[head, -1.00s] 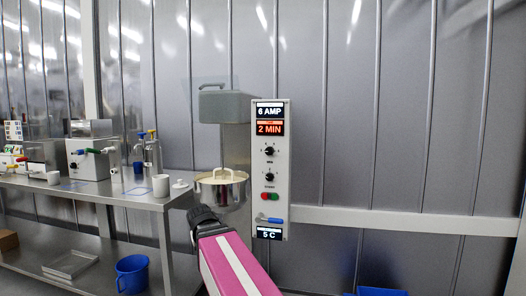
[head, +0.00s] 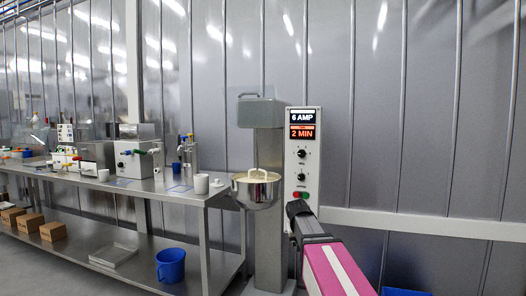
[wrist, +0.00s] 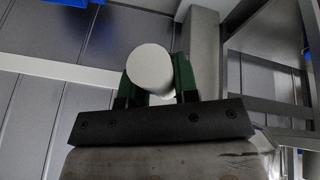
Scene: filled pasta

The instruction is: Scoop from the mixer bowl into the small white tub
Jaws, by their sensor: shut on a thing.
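The metal mixer bowl (head: 256,196) hangs on the grey mixer column, with something cream-coloured at its top. A white tub-like cup (head: 201,185) stands at the right end of the steel table; another white cup (head: 103,175) stands further left. I cannot tell which is the task's tub. In the wrist view my gripper (wrist: 155,78) has its dark green fingers shut on a white round-ended thing (wrist: 150,68). Only its round end shows, so I cannot tell what it is. In the head view my arm ends right of the bowl, before the control panel; the fingers are hidden there.
The control panel (head: 303,150) stands right of the bowl. The steel table (head: 150,192) carries machines and bottles. A blue bucket (head: 170,265), a metal tray (head: 113,255) and cardboard boxes (head: 53,231) are on its lower shelf. A blue thing (head: 405,292) shows at lower right.

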